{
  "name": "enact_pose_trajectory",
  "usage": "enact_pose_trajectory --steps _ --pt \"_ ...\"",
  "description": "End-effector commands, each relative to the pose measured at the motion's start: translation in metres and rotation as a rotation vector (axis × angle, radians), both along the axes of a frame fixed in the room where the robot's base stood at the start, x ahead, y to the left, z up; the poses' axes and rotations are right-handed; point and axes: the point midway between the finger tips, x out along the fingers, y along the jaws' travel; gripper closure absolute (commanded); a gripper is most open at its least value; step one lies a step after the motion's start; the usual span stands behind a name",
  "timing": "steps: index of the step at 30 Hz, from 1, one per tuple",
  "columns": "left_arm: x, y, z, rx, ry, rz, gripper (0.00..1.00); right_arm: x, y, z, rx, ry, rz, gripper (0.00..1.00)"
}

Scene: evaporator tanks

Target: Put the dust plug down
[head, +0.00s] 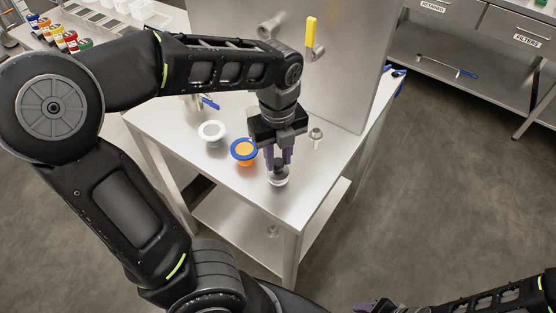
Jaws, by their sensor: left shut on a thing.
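My left gripper (279,160) points down over the front part of the steel table (240,185). It is shut on a small dark piece, which I take to be the dust plug (279,169). A pale, round, silvery rim (278,181) shows right below it, at the tabletop. I cannot tell whether this rim is part of the plug or a separate fitting, nor whether the plug touches the table. The fingers hide the plug's upper part. My right arm comes in at the lower right, and its gripper (379,306) is cut by the bottom edge.
An orange disc with a blue rim (244,152) and a white ring-shaped piece (212,131) stand left of the gripper. A small metal fitting (315,137) stands to its right. A tall steel panel with a yellow handle (311,32) rises behind. The table's front corner is bare.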

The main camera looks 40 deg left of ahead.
Motion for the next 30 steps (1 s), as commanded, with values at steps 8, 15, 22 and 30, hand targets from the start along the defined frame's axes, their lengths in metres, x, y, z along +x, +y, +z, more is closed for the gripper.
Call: enact_pose_trajectory --steps 8,15,22,30 --pt "0.000 0.000 -0.019 0.000 -0.001 0.000 1.00 0.000 0.000 0.000 0.000 0.000 0.000 0.47" --pt "0.000 0.000 -0.020 0.000 0.000 0.000 0.62 0.000 0.000 0.000 0.000 0.000 0.000 0.47" --pt "0.000 0.000 -0.019 0.000 0.000 0.000 0.52 0.000 0.000 0.000 0.000 0.000 0.000 0.47" --pt "0.001 0.000 -0.014 0.000 -0.002 0.000 0.52 0.000 0.000 0.000 0.000 0.000 0.000 0.47"
